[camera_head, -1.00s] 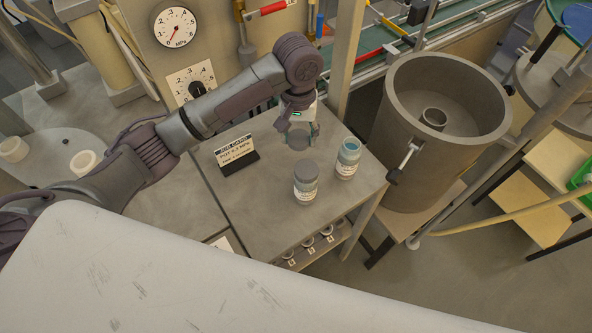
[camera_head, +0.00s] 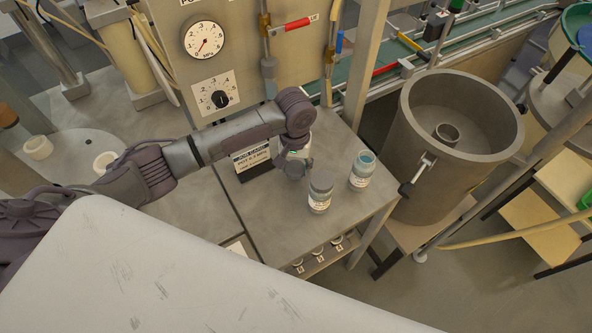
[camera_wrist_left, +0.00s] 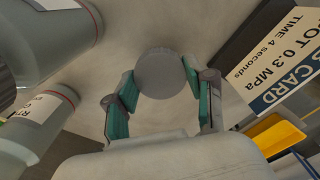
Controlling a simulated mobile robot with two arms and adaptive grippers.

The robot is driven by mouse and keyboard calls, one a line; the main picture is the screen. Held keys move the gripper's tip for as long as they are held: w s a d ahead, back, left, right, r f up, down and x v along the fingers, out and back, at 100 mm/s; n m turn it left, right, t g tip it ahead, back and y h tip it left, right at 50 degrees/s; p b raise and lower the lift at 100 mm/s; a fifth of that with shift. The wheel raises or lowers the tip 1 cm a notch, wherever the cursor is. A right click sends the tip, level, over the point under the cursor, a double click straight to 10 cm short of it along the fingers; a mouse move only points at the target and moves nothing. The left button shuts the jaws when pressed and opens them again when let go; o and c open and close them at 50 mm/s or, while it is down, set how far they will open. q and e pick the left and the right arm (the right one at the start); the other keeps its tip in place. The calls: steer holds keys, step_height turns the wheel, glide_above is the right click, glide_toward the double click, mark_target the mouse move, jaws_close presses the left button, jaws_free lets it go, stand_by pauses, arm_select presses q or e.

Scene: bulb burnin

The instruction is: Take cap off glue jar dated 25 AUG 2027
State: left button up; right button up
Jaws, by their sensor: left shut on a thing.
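My left gripper (camera_head: 294,163) is shut on a round grey cap (camera_head: 295,170). In the left wrist view the cap (camera_wrist_left: 160,75) sits between the two teal-padded fingers (camera_wrist_left: 158,88). An open jar (camera_head: 361,171) with a teal rim and a white label stands upright at the right of the bench top. A second jar (camera_head: 320,196) with a grey lid stands left of it, nearer to me. The dates are too small to read. I cannot tell whether the cap touches the bench. My right gripper is not in view.
A job card stand (camera_head: 251,160) is close behind and left of my left gripper. A gauge panel (camera_head: 218,60) rises at the back. A large grey drum (camera_head: 410,170) stands right of the bench. The front of the bench top (camera_head: 275,222) is clear.

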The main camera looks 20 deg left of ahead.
mark_target(295, 168)
arm_select(q)
steer(key=shift+f, duration=1.55)
steer(key=shift+f, duration=0.1)
steer(key=o, duration=1.3)
step_height(295, 168, up, 12)
steer(key=shift+r+b, duration=0.15)
steer(key=shift+b, duration=0.35)
steer(key=shift+s, duration=0.1)
